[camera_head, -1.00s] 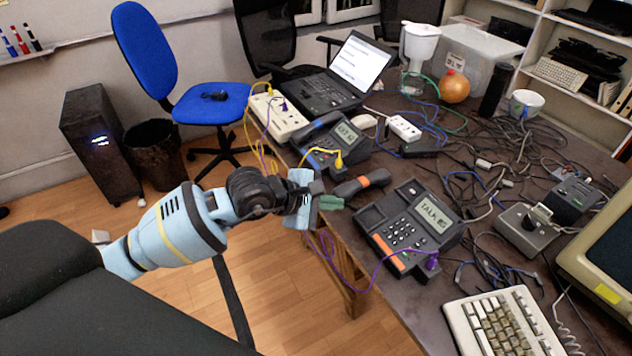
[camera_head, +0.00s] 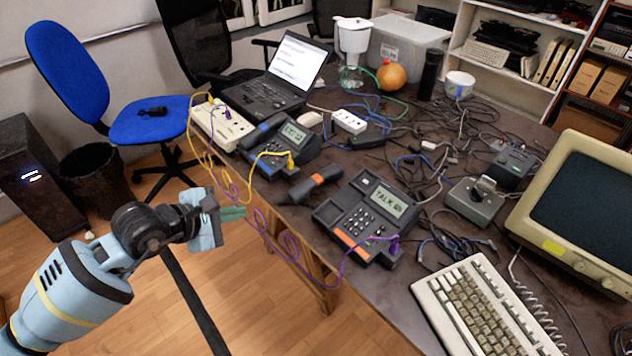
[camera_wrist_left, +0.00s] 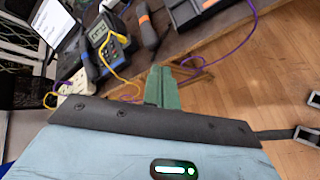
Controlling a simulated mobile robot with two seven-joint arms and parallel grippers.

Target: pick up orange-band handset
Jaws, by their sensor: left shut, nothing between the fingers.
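The orange-band handset (camera_head: 315,184) is dark grey with an orange band and lies on the table near its left edge. It also shows in the left wrist view (camera_wrist_left: 147,26), at the top. It lies beside the phone (camera_head: 364,218) with the "TALK" screen, off its cradle. My left gripper (camera_head: 238,213) is shut and empty. It is off the table's left edge, over the floor, left of the handset and apart from it. Its green fingertips (camera_wrist_left: 161,87) show in the left wrist view. My right gripper is not in view.
A second phone (camera_head: 283,146) with a blue-banded handset stands behind. A purple cable (camera_head: 289,247) hangs at the table edge, near my left gripper. A keyboard (camera_head: 485,310), a beige monitor (camera_head: 585,205), a laptop (camera_head: 275,85) and tangled cables crowd the table. A blue chair (camera_head: 70,75) stands left.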

